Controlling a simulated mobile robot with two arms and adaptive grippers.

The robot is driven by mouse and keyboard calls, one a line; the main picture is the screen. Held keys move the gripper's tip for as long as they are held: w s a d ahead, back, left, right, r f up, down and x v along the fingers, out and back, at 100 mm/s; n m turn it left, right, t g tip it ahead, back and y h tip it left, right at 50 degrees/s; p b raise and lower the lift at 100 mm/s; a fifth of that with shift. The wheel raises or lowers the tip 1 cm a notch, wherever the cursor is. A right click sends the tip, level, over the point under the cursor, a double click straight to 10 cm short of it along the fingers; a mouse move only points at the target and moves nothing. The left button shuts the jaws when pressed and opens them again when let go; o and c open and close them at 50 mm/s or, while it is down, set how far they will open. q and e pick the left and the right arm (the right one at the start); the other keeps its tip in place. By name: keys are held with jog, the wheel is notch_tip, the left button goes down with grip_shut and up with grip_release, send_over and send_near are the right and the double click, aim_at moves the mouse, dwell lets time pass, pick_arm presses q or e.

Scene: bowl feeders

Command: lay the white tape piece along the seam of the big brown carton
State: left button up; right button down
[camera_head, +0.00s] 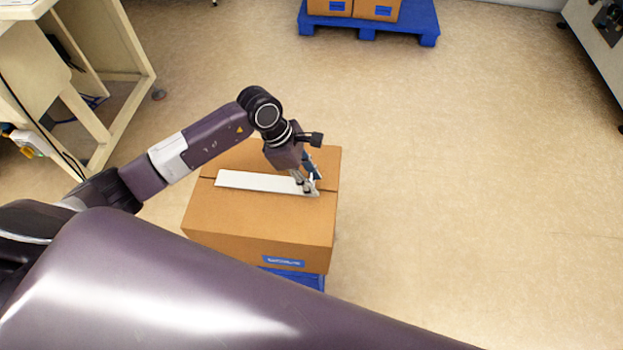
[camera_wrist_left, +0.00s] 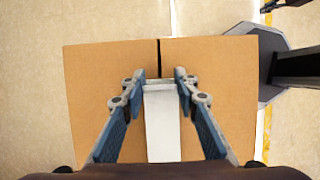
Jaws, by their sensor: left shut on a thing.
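The big brown carton (camera_head: 255,225) stands on a blue support, its top seam running left to right in the head view. In the left wrist view the carton (camera_wrist_left: 100,85) fills the middle, and its seam shows as a dark line (camera_wrist_left: 158,50) beyond the fingertips. The white tape piece (camera_head: 255,181) stretches along the seam line; in the wrist view the tape (camera_wrist_left: 162,125) lines up with the seam. My left gripper (camera_head: 311,187) is shut on the tape's right end, low over the carton top. I cannot tell whether the tape touches the carton. My right gripper is not in view.
A blue pallet (camera_head: 370,25) with brown cartons stands at the top. A pale bench frame (camera_head: 125,100) is at the left, and a grey machine (camera_head: 600,45) at the top right. The floor right of the carton is clear.

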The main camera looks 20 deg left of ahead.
pick_arm(q)
jog(key=shift+d, duration=0.1)
jog(key=shift+f+b, duration=0.3)
jog(key=shift+b, duration=0.1)
dwell(0.3)
jog(key=o, duration=0.9)
jog(key=shift+r, duration=0.1)
jog(key=shift+r, duration=0.25)
jog(key=v, duration=1.1)
jog(key=shift+s+a+r, duration=0.1)
jog(key=shift+a+r, duration=0.05)
jog(key=shift+a, duration=0.1)
